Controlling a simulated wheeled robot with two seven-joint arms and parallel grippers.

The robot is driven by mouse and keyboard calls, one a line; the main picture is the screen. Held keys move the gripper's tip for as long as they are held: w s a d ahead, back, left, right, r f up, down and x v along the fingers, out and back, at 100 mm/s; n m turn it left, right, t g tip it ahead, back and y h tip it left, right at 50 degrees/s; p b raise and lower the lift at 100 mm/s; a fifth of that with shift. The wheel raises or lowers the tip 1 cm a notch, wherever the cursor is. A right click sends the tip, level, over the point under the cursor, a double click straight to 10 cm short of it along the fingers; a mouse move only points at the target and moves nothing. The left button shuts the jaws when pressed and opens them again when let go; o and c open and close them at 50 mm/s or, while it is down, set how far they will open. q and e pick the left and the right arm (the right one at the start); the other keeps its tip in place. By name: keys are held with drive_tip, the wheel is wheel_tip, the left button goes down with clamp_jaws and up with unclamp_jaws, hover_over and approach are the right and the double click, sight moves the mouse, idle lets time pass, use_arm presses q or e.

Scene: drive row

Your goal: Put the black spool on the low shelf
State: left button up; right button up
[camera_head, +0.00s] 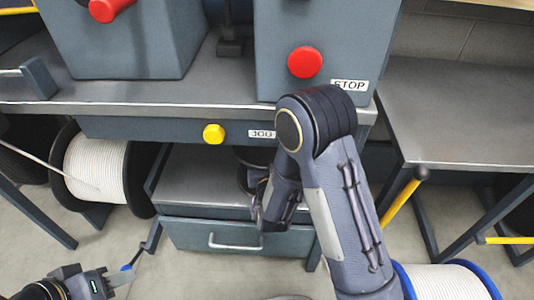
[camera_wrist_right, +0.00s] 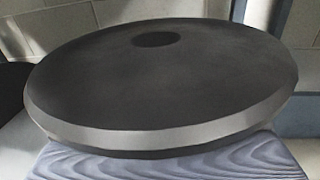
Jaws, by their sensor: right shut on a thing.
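The black spool (camera_head: 247,157) shows in part in the head view, above the low shelf (camera_head: 190,192) and behind my right arm. In the right wrist view, one round dark flange of the spool (camera_wrist_right: 150,85) fills most of the picture, with a hole near its far side and a pale rim. My right gripper (camera_head: 260,205) is shut on the spool, and its fingers are mostly hidden. I cannot tell whether the spool touches the shelf. My left gripper (camera_head: 120,278) is at the bottom left, away from the spool; its jaw opening is unclear.
Above the shelf is a bench (camera_head: 150,95) with a yellow knob (camera_head: 213,134) and a red stop button (camera_head: 305,62). Below it is a drawer (camera_head: 185,237). A white cable reel (camera_head: 95,168) stands left, a blue-rimmed reel (camera_head: 445,280) bottom right. The shelf's left part is bare.

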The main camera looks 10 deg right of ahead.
drive_tip(key=o, duration=0.9)
drive_tip(key=shift+f, duration=0.15)
drive_tip(key=o, duration=0.5)
drive_tip(key=shift+r, duration=0.3)
drive_tip(key=s, duration=0.4)
drive_tip(key=s+a+p, duration=0.1)
drive_tip(key=s, duration=0.3)
drive_tip(key=s+a, duration=0.1)
drive_tip(key=s, duration=0.3)
drive_tip(key=shift+a+f, duration=0.1)
